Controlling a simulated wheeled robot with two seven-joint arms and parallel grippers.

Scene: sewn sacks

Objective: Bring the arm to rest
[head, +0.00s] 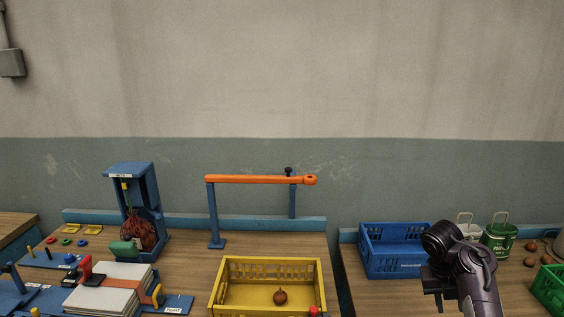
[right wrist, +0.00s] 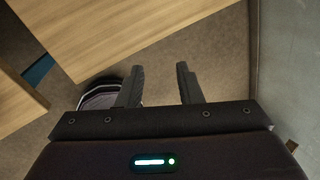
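My right arm rises at the right of the head view, in front of the blue crate. My right gripper (head: 440,299) hangs at its lower left, small and dark in that view. In the right wrist view the right gripper (right wrist: 160,88) has its two dark fingers apart with nothing between them. Below it are the floor and the edge of a wooden table. My left gripper is not in view.
The right table holds a blue crate (head: 395,268), a green tin (head: 499,240) and a green crate (head: 550,290). A gap separates the tables.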

